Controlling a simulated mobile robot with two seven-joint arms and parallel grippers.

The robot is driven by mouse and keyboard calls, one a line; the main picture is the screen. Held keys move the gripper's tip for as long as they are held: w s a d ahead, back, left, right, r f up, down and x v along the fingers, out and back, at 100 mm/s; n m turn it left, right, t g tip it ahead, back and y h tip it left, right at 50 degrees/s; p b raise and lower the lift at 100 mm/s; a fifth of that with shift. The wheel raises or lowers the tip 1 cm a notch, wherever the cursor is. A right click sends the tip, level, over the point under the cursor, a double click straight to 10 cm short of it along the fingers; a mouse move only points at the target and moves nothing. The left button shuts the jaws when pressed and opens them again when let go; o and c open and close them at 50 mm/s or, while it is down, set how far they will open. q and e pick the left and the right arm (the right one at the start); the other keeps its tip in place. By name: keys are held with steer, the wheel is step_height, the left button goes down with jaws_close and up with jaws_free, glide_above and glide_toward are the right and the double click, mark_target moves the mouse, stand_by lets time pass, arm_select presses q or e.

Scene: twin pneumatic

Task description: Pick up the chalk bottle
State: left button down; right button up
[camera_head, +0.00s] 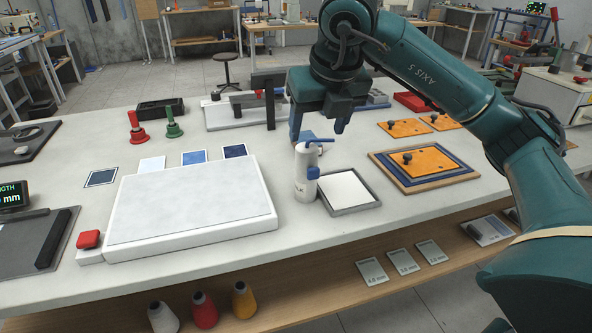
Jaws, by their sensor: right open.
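The chalk bottle (304,185) is a white upright cylinder with a blue nozzle on top and a blue piece on its right side. It stands on the white table between the large pale board and a small grey-framed tray (348,191). My right gripper (318,132) is open and empty, pointing down, just above and slightly behind the bottle's top in the picture. I cannot tell whether a finger touches the nozzle. My left gripper is out of view.
The large pale board (190,204) fills the left-middle of the table. A red button (88,239) is at its corner. Red (137,129) and green (172,124) handled tools stand behind. A lower shelf runs along the front.

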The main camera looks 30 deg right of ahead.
mark_target(307, 164)
steer(key=x, duration=0.5)
steer(key=shift+s, duration=0.15)
steer(key=shift+x, duration=3.25)
steer(key=shift+a, duration=0.2)
steer(key=shift+c, duration=0.4)
steer(key=c, duration=1.1)
